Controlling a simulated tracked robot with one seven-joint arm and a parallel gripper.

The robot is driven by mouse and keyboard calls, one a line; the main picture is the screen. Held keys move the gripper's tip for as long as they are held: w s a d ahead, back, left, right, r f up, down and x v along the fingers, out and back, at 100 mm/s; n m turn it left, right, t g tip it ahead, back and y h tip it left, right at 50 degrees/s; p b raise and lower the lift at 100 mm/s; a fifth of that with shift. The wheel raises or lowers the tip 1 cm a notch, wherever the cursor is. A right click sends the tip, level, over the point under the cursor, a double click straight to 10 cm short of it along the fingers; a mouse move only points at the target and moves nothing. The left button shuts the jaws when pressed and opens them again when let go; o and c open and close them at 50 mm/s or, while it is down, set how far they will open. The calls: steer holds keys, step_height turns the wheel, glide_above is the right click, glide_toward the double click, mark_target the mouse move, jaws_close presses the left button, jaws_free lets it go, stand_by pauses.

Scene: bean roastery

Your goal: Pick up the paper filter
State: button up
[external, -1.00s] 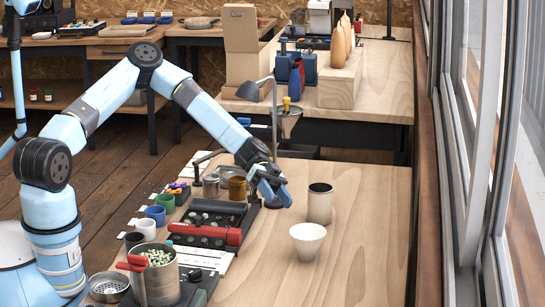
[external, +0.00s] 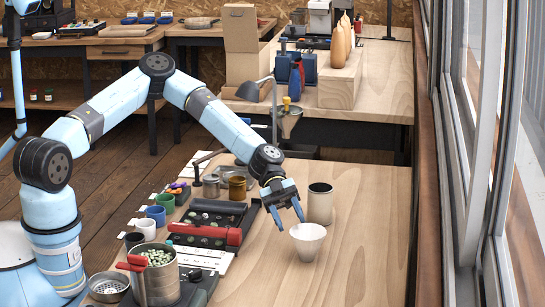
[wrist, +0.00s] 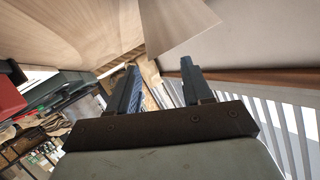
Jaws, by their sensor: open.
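The paper filter (external: 307,242) is a white cone, wide end up, standing on the wooden table. In the wrist view a pale cone-shaped piece, which looks like the paper filter (wrist: 180,24), shows at the top. My gripper (external: 291,223) is open and empty, its fingers pointing down toward the table. It is just behind and left of the filter's rim in the external view; whether the right finger touches the rim I cannot tell. In the wrist view the two fingers of my gripper (wrist: 160,66) stand apart with nothing held between them.
A cream canister with a dark open top (external: 320,204) stands close behind the filter. A black tray with a red part (external: 215,226) and several coloured cups line the left. A container of green beans (external: 158,278) stands front left. The table's right side is bare.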

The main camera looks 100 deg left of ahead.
mark_target(297, 241)
steer(key=shift+f+x, duration=0.25)
steer(key=shift+x, duration=1.3)
steer(key=shift+f+x, duration=0.2)
steer(key=shift+x, duration=1.3)
steer(key=shift+a, duration=0.25)
jaws_close()
